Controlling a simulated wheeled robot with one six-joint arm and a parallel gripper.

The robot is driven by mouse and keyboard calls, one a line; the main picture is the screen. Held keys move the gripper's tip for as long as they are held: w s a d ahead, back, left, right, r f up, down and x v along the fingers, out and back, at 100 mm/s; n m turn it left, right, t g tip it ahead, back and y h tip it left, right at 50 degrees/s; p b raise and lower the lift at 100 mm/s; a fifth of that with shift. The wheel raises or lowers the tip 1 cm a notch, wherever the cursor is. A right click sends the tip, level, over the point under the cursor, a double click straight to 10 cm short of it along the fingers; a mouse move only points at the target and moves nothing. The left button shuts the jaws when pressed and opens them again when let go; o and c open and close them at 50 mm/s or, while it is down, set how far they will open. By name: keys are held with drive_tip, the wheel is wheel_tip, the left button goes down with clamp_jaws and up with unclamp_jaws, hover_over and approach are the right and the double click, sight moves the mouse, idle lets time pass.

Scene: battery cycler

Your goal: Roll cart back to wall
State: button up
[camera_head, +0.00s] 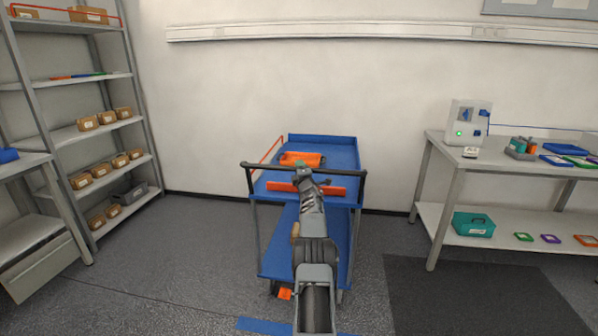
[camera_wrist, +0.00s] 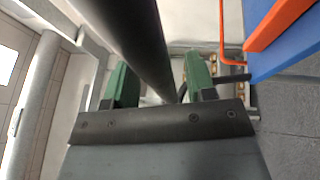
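The blue cart (camera_head: 340,150) stands in front of the back wall (camera_head: 330,85), with its black push handle (camera_head: 350,172) towards me. The gap between the cart and the wall is hard to judge. My gripper (camera_head: 304,172) is at the handle's middle. In the wrist view, the dark handle bar (camera_wrist: 135,45) runs diagonally past the green fingers of my gripper (camera_wrist: 160,85). The fingers are apart, with a gap showing beside the bar; no firm hold shows. My arm hides part of the cart's front and lower shelf.
An orange tray (camera_head: 302,159) lies on the cart's top. An orange pedal (camera_head: 285,293) shows low at the cart's front. A shelving rack (camera_head: 62,134) stands left, a workbench (camera_head: 432,150) right. Blue floor marking (camera_head: 262,326) lies before the cart; floor is open either side.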

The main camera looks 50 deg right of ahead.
drive_tip(key=shift+s, duration=0.15)
drive_tip(key=b+v, duration=0.4)
drive_tip(key=v, duration=0.9)
drive_tip(key=shift+s, duration=0.3)
drive_tip(key=shift+a, duration=0.1)
